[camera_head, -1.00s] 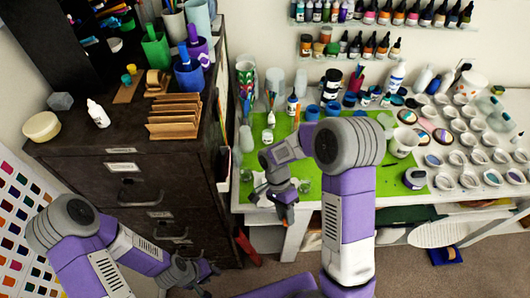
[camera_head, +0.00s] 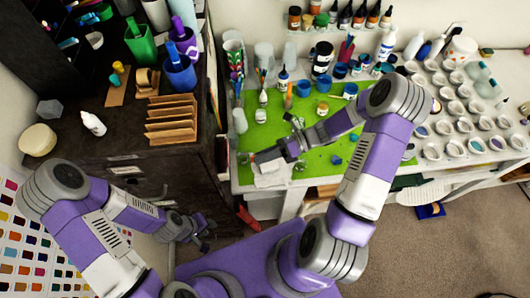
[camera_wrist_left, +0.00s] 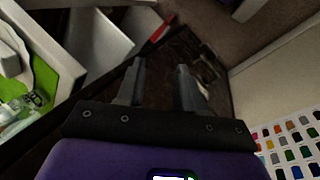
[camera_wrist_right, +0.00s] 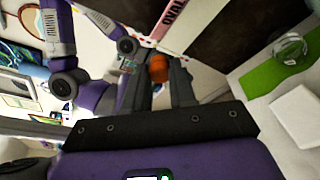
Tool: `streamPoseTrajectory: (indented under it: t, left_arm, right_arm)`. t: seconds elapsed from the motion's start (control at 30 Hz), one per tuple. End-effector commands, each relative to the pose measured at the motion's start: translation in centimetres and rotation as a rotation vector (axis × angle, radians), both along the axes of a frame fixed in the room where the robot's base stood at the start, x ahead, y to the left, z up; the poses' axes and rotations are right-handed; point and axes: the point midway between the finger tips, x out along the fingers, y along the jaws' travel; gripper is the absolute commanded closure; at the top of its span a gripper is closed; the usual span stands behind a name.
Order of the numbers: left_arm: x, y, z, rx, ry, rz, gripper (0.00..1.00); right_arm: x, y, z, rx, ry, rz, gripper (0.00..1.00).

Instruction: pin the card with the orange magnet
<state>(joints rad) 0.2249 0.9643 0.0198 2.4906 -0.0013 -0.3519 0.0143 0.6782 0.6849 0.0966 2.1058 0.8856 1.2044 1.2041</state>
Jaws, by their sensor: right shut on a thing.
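The orange magnet (camera_wrist_right: 158,68) shows in the right wrist view between the fingers of my right gripper (camera_wrist_right: 163,85), which is shut on it. In the head view my right gripper (camera_head: 250,158) points left, over the near left part of the green mat, close to the dark cabinet's side.
The dark drawer cabinet (camera_head: 135,172) stands left of the table, with wooden slats (camera_head: 172,120) and cups on top. The green mat (camera_head: 325,165) holds bottles and cups. White cloth or paper (camera_head: 270,175) lies below my right gripper. Many small cups fill the table's right.

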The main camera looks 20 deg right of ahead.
Motion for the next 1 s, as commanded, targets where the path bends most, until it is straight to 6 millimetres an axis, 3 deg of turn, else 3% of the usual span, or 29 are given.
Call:
streamPoseTrajectory:
  t: [0.5, 1.0]
  left_arm:
    - [0.0, 0.0, -1.8, 0.0, 0.0, 0.0, 0.63]
    - [0.0, 0.0, -1.9, 0.0, 0.0, 0.0, 0.63]
  right_arm:
    - [1.2, 4.3, -0.1, -0.002, 0.001, 0.004, 1.0]
    - [1.3, 4.8, 0.0, -0.002, 0.001, 0.002, 1.0]
